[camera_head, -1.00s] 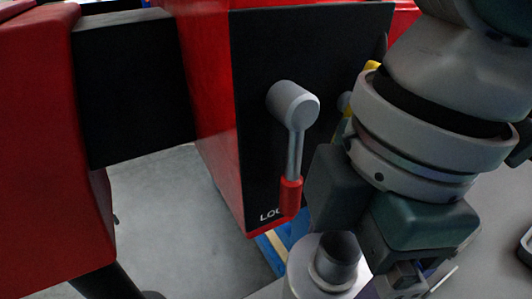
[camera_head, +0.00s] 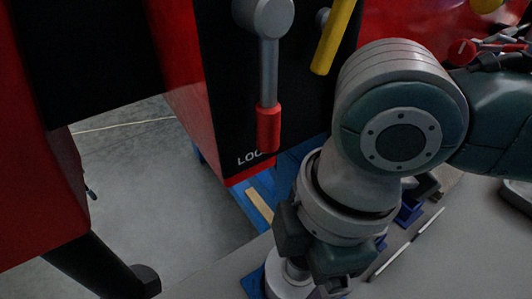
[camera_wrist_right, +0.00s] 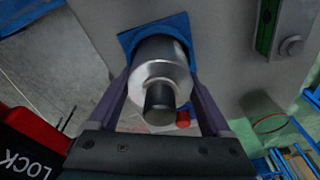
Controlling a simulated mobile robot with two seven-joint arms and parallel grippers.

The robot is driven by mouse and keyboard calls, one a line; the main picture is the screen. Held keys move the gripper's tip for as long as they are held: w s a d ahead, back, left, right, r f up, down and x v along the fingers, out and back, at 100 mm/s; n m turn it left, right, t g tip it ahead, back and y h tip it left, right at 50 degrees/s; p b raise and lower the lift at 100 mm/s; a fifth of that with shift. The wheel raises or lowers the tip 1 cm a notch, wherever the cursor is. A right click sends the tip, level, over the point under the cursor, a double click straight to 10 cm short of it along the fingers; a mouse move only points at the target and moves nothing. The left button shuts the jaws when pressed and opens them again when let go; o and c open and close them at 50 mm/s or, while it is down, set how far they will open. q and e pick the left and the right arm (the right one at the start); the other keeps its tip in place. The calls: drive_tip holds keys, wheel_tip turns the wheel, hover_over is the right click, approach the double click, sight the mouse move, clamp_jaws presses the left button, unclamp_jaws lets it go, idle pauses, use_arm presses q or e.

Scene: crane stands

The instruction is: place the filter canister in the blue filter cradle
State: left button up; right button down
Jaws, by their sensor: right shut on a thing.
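The filter canister (camera_wrist_right: 163,66) is a silver cylinder with a dark stub, held between the two fingers of my right gripper (camera_wrist_right: 162,78). In the head view the canister (camera_head: 287,284) shows as a pale rounded shape at the bottom, partly hidden by my right wrist. The blue filter cradle (camera_wrist_right: 127,39) shows as a square blue edge behind the canister in the wrist view. A bit of its blue (camera_head: 253,285) shows left of the canister in the head view. I cannot tell whether the canister touches the cradle or is above it. My left gripper is not in view.
A red and black housing with a red-tipped lever (camera_head: 268,125) and a yellow handle (camera_head: 335,38) stands close behind my right arm. A dark and white rod (camera_head: 407,245) and small blue parts (camera_head: 408,212) lie on the grey table to the right.

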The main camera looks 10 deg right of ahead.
drive_tip(key=shift+f, duration=0.1)
unclamp_jaws()
